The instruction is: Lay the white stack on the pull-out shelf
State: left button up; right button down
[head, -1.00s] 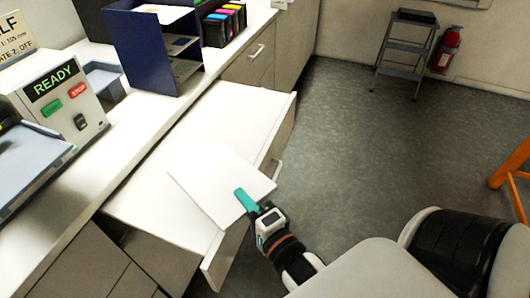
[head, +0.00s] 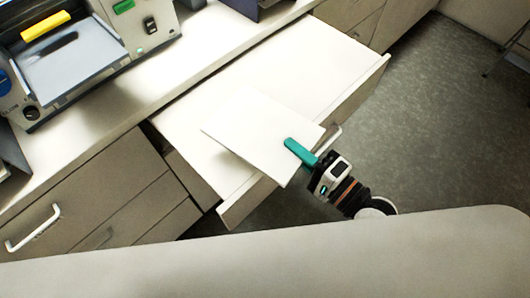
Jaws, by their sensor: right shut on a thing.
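The white stack (head: 262,136) is a flat white sheet-like block over the pull-out shelf (head: 305,60), a white surface drawn out from the counter. My right gripper (head: 300,151) has teal fingers and is shut on the stack's near right edge. The stack covers the middle of the shelf, and its right corner reaches toward the shelf's front edge. I cannot tell whether it touches the shelf or hangs just above it. My left gripper is not in view.
A machine with a grey tray (head: 85,62) stands on the counter (head: 165,85) at upper left. Drawers with handles (head: 33,228) lie below the counter. The shelf's far right part is bare. Grey floor (head: 440,130) is open at right.

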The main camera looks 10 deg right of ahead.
notch_tip(320, 180, down, 10)
jog(key=b, duration=0.1)
dwell(0.4)
jog(key=shift+f, duration=0.1)
jog(key=c, duration=1.5)
grip_release()
